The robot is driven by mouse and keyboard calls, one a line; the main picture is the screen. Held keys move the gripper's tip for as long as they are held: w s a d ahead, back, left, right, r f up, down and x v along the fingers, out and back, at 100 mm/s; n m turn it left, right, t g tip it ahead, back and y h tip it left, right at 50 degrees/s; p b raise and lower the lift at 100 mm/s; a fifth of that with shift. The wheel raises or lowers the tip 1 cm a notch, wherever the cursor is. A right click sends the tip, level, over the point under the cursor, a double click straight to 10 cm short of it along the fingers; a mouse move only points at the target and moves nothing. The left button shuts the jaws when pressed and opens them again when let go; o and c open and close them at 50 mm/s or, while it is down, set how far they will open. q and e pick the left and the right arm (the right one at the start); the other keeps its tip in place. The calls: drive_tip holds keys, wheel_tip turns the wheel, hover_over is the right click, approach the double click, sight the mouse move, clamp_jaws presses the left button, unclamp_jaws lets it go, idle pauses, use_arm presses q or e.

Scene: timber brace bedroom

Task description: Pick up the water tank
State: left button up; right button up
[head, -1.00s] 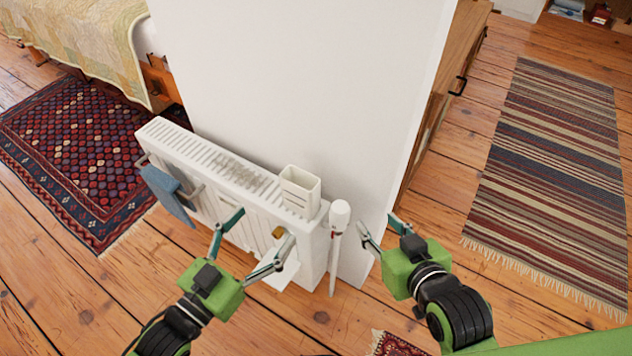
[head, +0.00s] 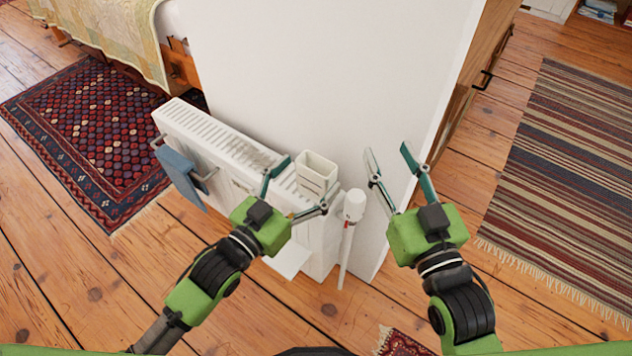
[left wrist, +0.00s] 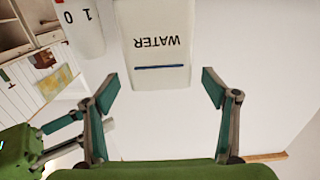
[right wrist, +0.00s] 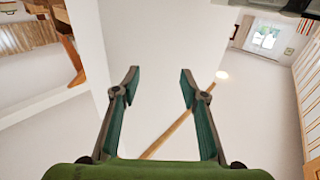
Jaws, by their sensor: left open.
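The water tank (head: 316,168) is a small white open-topped box at the right end of the white radiator's top. My right gripper (head: 388,154) is open and empty in front of the white wall panel, right of the radiator.
The radiator (head: 205,131) stands against the white panel (head: 310,80). A blue cloth (head: 181,177) hangs on its rail. A white valve (head: 354,206) with a pipe stands at its right end, close to the tank. Wooden floor (head: 130,290) is open in front.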

use_arm(q)
drive_tip(key=x, duration=0.3)
drive_tip(key=shift+w+d+b, duration=0.1)
drive_tip(key=shift+b, duration=0.3)
drive_tip(key=c, duration=1.4)
drive_tip(key=shift+r, duration=0.1)
use_arm(e)
drive_tip(key=r+t, duration=0.2)
drive_tip(key=r, duration=0.1)
drive_tip(key=r+t, duration=0.1)
drive_tip(key=r, duration=0.1)
drive_tip(key=shift+s+a+r+y, duration=0.2)
drive_tip(key=shift+s+a+y, duration=0.1)
drive_tip(key=shift+s, duration=0.1)
use_arm(q)
drive_tip(key=shift+r, duration=0.1)
